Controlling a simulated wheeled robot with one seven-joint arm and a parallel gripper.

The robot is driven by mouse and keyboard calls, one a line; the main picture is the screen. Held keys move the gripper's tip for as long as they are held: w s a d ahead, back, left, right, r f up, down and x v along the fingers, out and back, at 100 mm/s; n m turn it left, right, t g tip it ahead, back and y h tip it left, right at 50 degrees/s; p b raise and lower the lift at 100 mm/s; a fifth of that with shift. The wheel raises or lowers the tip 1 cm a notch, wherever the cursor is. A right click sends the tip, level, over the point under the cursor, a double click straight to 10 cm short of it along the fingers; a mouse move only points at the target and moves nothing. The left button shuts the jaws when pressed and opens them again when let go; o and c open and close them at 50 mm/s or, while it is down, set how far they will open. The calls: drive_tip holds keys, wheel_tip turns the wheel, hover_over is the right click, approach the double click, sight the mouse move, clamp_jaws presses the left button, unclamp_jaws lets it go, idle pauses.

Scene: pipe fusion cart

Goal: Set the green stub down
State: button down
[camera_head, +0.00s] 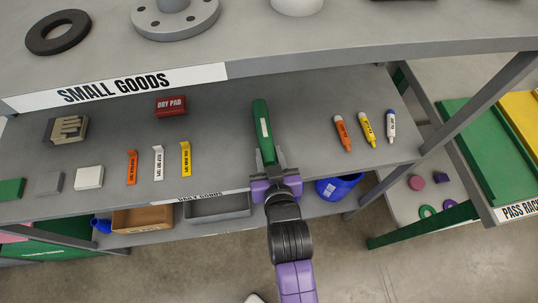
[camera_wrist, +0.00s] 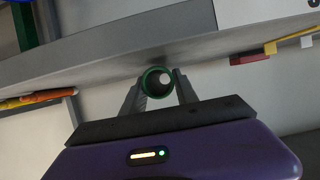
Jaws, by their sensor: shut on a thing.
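The green stub (camera_head: 259,110) is a slim green tube with a white label on its side. In the head view it points away from me over the middle of the small goods shelf (camera_head: 215,130). My gripper (camera_head: 268,166) is shut on its near end, at the shelf's front edge. In the wrist view the stub (camera_wrist: 147,80) shows end-on as a green ring between the fingers of my gripper (camera_wrist: 158,86). I cannot tell whether the stub touches the shelf.
A red dry pad box (camera_head: 171,106) and orange, white and yellow strips (camera_head: 158,163) lie left of the stub. Several marker pens (camera_head: 367,130) lie to the right. The upper shelf (camera_head: 300,47) overhangs the back. Shelf surface beside the stub is bare.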

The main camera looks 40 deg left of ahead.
drive_tip(key=shift+f, duration=0.4)
drive_tip(key=shift+f, duration=0.1)
drive_tip(key=c, duration=0.9)
unclamp_jaws()
drive_tip(key=shift+c, duration=0.2)
drive_tip(key=shift+s+d, duration=0.1)
drive_tip(key=v, duration=1.1)
drive_tip(key=shift+d+r+b, duration=0.3)
drive_tip(key=shift+r+b, duration=0.05)
drive_tip(key=shift+s, duration=0.15)
